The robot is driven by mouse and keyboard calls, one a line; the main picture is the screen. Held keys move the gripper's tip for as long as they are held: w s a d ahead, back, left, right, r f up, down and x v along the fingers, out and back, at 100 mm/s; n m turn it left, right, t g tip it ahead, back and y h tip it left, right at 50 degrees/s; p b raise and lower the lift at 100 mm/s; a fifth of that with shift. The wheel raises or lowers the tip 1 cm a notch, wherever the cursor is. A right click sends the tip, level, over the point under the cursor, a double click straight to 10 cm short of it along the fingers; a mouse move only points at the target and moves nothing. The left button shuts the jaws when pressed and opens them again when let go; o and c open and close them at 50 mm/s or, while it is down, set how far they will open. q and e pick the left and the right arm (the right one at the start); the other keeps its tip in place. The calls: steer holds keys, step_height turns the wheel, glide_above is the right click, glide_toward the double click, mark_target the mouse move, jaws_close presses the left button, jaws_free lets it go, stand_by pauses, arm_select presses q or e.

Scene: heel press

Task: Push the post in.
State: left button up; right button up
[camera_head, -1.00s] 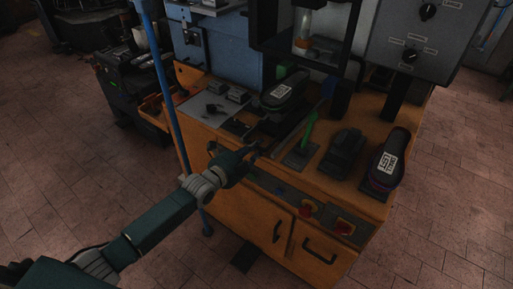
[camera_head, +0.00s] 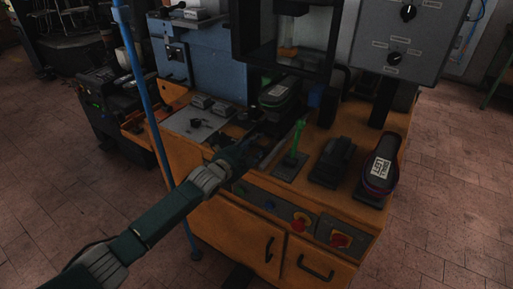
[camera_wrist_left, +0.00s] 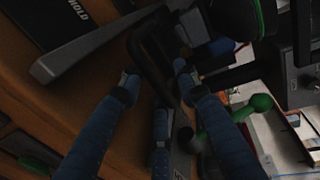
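A dark shoe with a green rim (camera_head: 279,93) sits at the back of the orange bench, partly beneath the dark press frame. Its green rim also shows in the left wrist view (camera_wrist_left: 259,16). The post beneath it is largely hidden in the head view. My left gripper (camera_head: 254,148) is at the bench's front edge, in front of the shoe. In the left wrist view its fingers (camera_wrist_left: 156,76) are apart, with a dark looped bar (camera_wrist_left: 150,50) between them. I cannot tell whether they touch it. My right gripper is in neither view.
A green lever (camera_head: 297,138) stands close to the right of my left gripper; its knob (camera_wrist_left: 262,102) shows in the wrist view. A black pedestal (camera_head: 333,160) and another labelled shoe (camera_head: 380,172) stand farther right.

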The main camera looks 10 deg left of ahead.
arm_select(q)
steer(key=shift+f, duration=0.1)
steer(key=shift+s, duration=0.3)
steer(key=v, duration=1.1)
steer(key=shift+s+a, duration=0.1)
